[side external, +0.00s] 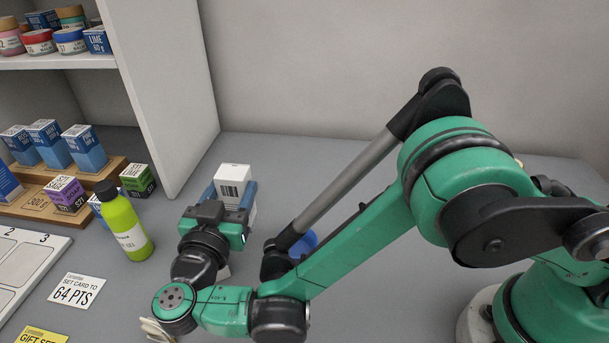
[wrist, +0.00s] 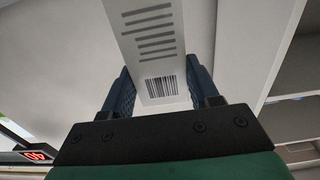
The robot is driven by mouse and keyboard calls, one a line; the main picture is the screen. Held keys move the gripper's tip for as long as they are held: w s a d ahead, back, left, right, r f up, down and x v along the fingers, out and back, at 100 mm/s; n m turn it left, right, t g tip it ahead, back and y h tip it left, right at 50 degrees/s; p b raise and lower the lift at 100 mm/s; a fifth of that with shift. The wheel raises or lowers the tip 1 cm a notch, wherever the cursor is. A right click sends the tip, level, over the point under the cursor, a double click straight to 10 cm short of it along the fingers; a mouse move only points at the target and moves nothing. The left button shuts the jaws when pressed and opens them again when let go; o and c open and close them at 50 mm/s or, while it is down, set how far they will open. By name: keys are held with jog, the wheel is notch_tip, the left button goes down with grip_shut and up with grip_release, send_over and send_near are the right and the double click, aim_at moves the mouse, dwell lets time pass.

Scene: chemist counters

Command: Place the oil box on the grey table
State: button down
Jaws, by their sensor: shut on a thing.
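My gripper (side external: 231,192) is shut on a white box (side external: 233,173) with a barcode on its end. The blue fingers press on its two sides, and the box is also seen between them in the wrist view (wrist: 153,55), with grey printed lines above the barcode. No product name is readable on it, so I cannot confirm that it is the oil box. The grey table (side external: 300,160) spreads around and under the gripper in the side view. The arm hides the underside of the box, so I cannot tell whether it touches the table.
A green-yellow bottle (side external: 124,225) stands left of the gripper. Purple (side external: 65,192) and green (side external: 137,179) boxes and a wooden stand (side external: 100,178) with blue boxes are further left. A white shelf unit (side external: 170,80) rises behind. A blue round thing (side external: 304,243) is partly hidden by my arm.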

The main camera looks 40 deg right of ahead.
jog(key=shift+f, duration=2)
jog(key=shift+f, duration=0.1)
jog(key=shift+c, duration=1.1)
grip_release()
jog(key=v, duration=0.7)
jog(key=shift+s+a, duration=0.2)
jog(key=shift+a, duration=0.05)
